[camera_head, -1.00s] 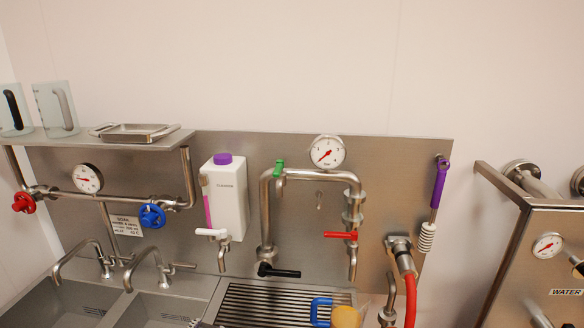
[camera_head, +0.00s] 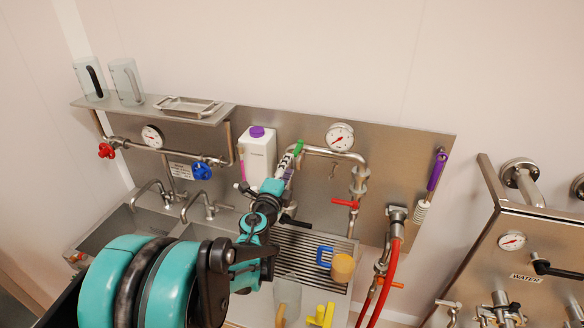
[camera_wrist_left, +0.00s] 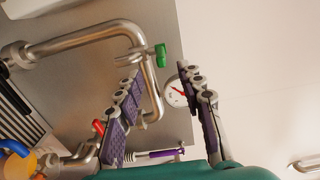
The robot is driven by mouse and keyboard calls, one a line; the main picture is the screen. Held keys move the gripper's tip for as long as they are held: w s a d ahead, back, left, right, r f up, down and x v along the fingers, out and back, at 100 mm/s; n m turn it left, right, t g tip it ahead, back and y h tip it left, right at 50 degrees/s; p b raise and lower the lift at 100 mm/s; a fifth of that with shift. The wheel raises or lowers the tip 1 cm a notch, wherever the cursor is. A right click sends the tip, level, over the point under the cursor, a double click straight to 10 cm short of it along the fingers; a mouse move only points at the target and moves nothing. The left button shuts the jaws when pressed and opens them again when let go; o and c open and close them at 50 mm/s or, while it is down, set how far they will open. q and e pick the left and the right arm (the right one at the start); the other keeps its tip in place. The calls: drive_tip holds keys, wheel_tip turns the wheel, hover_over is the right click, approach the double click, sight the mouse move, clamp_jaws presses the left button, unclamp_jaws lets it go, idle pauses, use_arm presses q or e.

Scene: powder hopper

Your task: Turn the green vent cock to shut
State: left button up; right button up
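The green vent cock (camera_head: 298,148) sits on the bent steel pipe (camera_head: 325,153) at the upper left bend; only part of its lever shows past my gripper. In the left wrist view the green cock (camera_wrist_left: 160,55) stands just ahead of the fingertips, between their lines and apart from both. My left gripper (camera_head: 287,166) reaches up to the cock from below. In the left wrist view its two purple-padded fingers (camera_wrist_left: 162,76) are spread open with nothing between them. My right gripper is not in view.
A pressure gauge (camera_head: 340,136) is right of the cock. A white jug with a purple cap (camera_head: 257,155) stands close left. A red lever (camera_head: 345,203) hangs lower on the pipe. A purple-handled brush (camera_head: 437,170) hangs at the right.

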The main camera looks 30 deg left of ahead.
sight(295, 157)
use_arm(q)
drive_tip(key=b+x, duration=0.1)
drive_tip(key=x, duration=0.6)
drive_tip(key=shift+w, duration=0.3)
clamp_jaws()
